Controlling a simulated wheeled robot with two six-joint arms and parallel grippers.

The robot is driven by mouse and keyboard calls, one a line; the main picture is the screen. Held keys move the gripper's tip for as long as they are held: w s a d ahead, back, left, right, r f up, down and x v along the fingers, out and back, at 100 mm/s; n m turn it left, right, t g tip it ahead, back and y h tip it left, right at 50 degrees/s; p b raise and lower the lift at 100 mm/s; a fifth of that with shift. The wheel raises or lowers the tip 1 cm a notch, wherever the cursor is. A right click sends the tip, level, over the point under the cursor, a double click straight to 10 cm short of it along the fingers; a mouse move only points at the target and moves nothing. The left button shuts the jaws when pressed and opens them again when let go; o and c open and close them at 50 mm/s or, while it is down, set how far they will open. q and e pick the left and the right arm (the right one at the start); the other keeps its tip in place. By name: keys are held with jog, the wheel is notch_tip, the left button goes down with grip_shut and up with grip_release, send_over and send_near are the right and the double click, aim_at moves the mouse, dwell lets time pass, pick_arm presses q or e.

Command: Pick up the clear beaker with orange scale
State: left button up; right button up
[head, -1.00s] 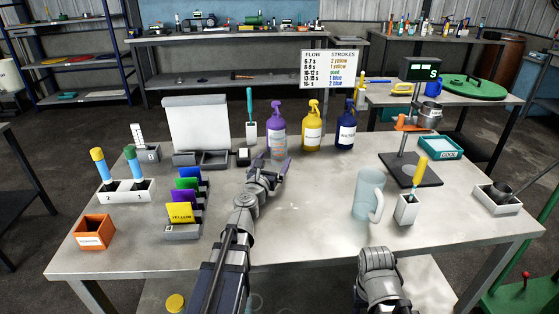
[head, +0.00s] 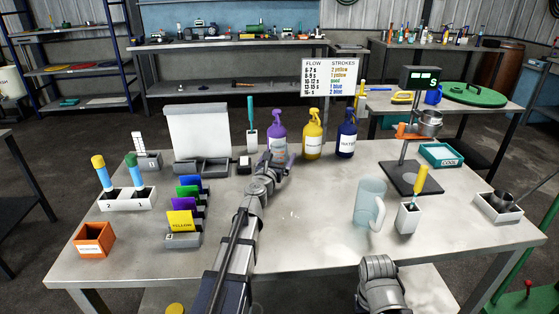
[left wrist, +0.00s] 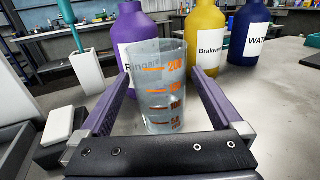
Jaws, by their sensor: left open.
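The clear beaker with the orange scale (left wrist: 158,92) stands upright in the left wrist view, in front of the purple bottle. The bottle's label shows through its glass. My left gripper (left wrist: 158,112) is open, with one finger on each side of the beaker. I cannot tell whether either finger touches the glass. In the head view, my left gripper (head: 278,162) reaches to the foot of the purple bottle, and the beaker is hard to make out there. My right arm shows at the lower right, but its gripper is not seen.
The purple bottle (head: 277,128), yellow bottle (head: 313,140) and blue bottle (head: 346,140) stand in a row behind. A white block (left wrist: 64,118) is close left of the gripper. A glass mug (head: 369,203) stands to the right. The table's middle (head: 318,210) is clear.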

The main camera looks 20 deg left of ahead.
pick_arm(q)
jog(key=shift+w, duration=0.1)
jog(key=shift+c, duration=0.4)
grip_shut()
dwell(0.3)
jog(key=shift+r, duration=0.25)
pick_arm(e)
jog(key=shift+r, duration=0.25)
